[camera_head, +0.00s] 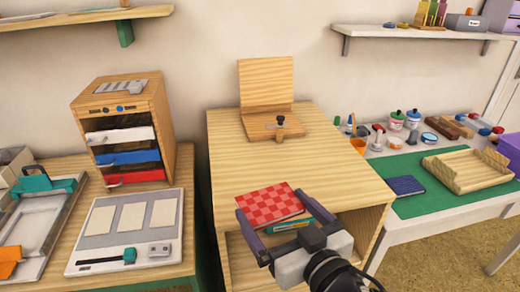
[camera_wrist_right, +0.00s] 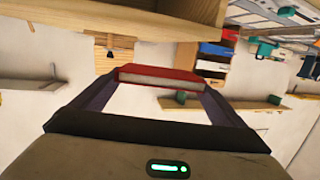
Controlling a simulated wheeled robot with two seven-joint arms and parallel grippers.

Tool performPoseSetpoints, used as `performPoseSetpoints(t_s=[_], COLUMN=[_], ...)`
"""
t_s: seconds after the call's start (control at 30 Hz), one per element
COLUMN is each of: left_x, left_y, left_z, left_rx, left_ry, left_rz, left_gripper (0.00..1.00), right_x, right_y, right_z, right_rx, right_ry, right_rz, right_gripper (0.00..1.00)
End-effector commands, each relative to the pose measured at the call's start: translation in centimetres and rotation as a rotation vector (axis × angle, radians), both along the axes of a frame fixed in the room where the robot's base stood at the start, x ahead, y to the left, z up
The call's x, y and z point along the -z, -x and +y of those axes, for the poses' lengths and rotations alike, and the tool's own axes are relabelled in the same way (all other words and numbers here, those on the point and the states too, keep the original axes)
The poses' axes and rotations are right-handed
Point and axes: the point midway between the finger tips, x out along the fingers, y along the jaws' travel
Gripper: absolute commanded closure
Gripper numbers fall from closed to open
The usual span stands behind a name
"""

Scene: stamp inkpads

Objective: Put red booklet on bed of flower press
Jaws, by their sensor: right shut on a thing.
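The red checked booklet (camera_head: 268,204) is between the fingers of my right gripper (camera_head: 271,206), which is shut on it. It is held at the front edge of the wooden cabinet; I cannot tell its exact height over the top. In the right wrist view, the booklet (camera_wrist_right: 165,77) shows its red cover and pale page edge between the fingertips. The flower press (camera_head: 270,126) stands at the back of the cabinet top, with an upright board behind and a dark knob on its low wooden bed. My left gripper is out of view.
The wooden cabinet (camera_head: 330,160) has a clear top between booklet and press. A teal thing (camera_head: 290,226) shows below the booklet. A drawer unit (camera_head: 127,130) stands left. A blue booklet (camera_head: 405,185) and wooden tray (camera_head: 467,171) lie right, on a green mat.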

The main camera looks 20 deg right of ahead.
Motion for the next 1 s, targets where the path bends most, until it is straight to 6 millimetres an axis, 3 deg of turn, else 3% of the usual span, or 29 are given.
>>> performPoseSetpoints(t_s=[0.17,0.4,0.53,0.67,0.9,1.0], left_x=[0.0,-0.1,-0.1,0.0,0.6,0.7], left_y=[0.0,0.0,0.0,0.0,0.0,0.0], left_z=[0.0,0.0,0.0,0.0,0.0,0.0], left_rx=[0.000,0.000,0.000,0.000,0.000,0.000], left_ry=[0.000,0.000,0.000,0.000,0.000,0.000], left_rz=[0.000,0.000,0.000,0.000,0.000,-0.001], left_gripper=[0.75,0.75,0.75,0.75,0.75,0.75], right_x=[-0.4,-2.4,-3.5,-3.1,1.2,2.1], right_y=[-4.2,-10.9,-12.9,-13.8,-13.8,-13.8], right_z=[-3.5,-10.9,-13.7,-14.9,-15.1,-15.1], right_rx=[0.062,0.168,0.200,0.213,0.214,0.215], right_ry=[-0.001,-0.005,-0.003,-0.003,-0.002,-0.002], right_rz=[-0.008,-0.006,-0.004,0.002,0.004,0.001], right_gripper=[0.30,0.30,0.30,0.30,0.30,0.30])
